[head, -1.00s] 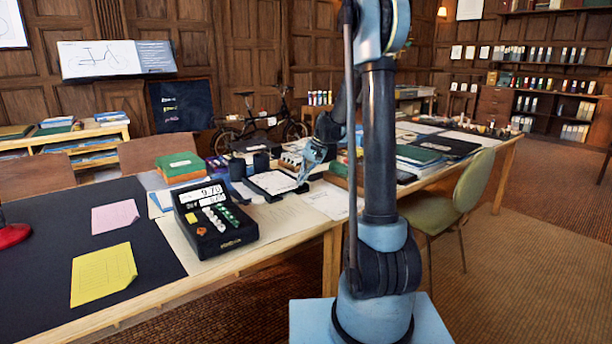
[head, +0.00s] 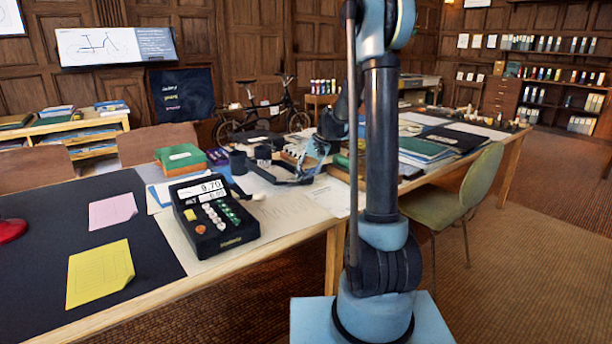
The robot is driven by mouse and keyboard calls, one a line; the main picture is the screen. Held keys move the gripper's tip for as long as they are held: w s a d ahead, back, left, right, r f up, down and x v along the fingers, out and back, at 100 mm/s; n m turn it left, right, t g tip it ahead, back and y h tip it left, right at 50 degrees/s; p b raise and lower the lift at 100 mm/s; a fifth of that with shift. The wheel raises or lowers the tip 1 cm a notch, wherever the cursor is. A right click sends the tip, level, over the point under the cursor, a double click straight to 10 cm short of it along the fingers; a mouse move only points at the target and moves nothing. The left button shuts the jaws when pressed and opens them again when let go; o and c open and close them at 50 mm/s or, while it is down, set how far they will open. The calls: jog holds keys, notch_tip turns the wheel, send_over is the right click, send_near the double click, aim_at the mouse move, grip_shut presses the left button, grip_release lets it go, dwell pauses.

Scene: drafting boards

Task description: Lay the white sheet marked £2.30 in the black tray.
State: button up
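My gripper (head: 302,172) is small and far off, low over the middle of the table, at a dark tray-like shape (head: 262,172). I cannot tell whether its fingers are open or shut, or whether they touch anything. The dark shape looks bare where it shows; the gripper hides part of it. A white printed sheet (head: 336,196) lies flat on the table to the right of and in front of the gripper. Its print is too small to read, so I cannot tell whether it is marked £2.30.
A black cash register (head: 214,215) stands near the front edge, left of the gripper. Yellow (head: 99,273) and pink (head: 112,211) sheets lie on a black mat at the left. Green folders (head: 425,150) and a green chair (head: 455,205) are at the right.

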jog(key=shift+s+d+r, duration=0.1)
jog(key=shift+s+d, duration=0.05)
jog(key=shift+d, duration=0.05)
jog(key=v, duration=1.1)
jog(key=shift+r, duration=0.35)
jog(key=shift+a, duration=0.1)
jog(key=s+d+n+h, duration=0.1)
jog(key=s+d+h, duration=0.25)
jog(key=s, duration=1.85)
jog(key=s+d+f, duration=0.2)
jog(key=s+f, duration=0.4)
jog(key=s, duration=0.2)
jog(key=s+d+f+n+t+h, duration=0.1)
jog(key=s+d+f, duration=0.2)
jog(key=s+f, duration=0.3)
jog(key=s, duration=0.3)
jog(key=shift+d+t, duration=0.15)
jog(key=shift+t, duration=0.15)
